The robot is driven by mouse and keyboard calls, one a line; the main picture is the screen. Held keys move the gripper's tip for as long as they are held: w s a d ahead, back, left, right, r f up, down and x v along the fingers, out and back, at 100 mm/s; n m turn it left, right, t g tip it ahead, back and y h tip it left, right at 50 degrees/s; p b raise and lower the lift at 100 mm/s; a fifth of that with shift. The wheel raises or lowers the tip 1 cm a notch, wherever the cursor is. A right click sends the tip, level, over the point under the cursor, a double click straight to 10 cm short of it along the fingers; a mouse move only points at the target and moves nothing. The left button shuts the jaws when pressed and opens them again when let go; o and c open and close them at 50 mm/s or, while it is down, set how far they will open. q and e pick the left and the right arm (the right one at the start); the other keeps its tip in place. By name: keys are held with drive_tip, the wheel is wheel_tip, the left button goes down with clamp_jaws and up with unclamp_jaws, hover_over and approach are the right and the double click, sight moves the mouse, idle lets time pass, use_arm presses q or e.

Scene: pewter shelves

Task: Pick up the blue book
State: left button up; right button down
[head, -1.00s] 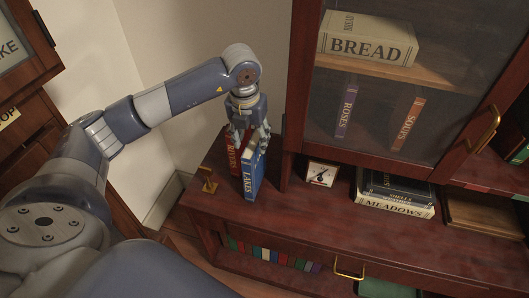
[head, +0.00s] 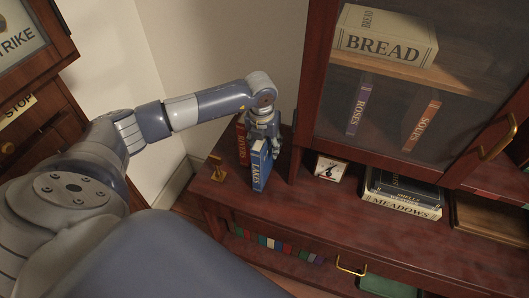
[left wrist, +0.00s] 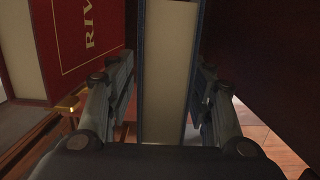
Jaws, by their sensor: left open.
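The blue book (head: 259,169), with "LAKES" on its spine, stands upright on the dark red wooden cabinet top in the head view. My left gripper (head: 264,142) is at the top of the blue book. In the left wrist view, the blue book (left wrist: 169,70) stands between the two open fingers of my left gripper (left wrist: 165,110), its pale page edge facing the camera between blue covers. I cannot tell whether either finger touches it. My right gripper is not in view.
A red book (head: 242,147) stands just left of the blue book; its red cover (left wrist: 85,35) is close to the left finger. A brass bookend (head: 215,168) stands further left. A small clock (head: 330,168) and stacked books (head: 402,205) lie right, below the glass-fronted cabinet.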

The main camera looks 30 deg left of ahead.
use_arm(q)
drive_tip(key=shift+w+f, duration=0.1)
drive_tip(key=shift+f, duration=0.3)
drive_tip(key=c, duration=1.1)
drive_tip(key=shift+r, duration=0.1)
clamp_jaws()
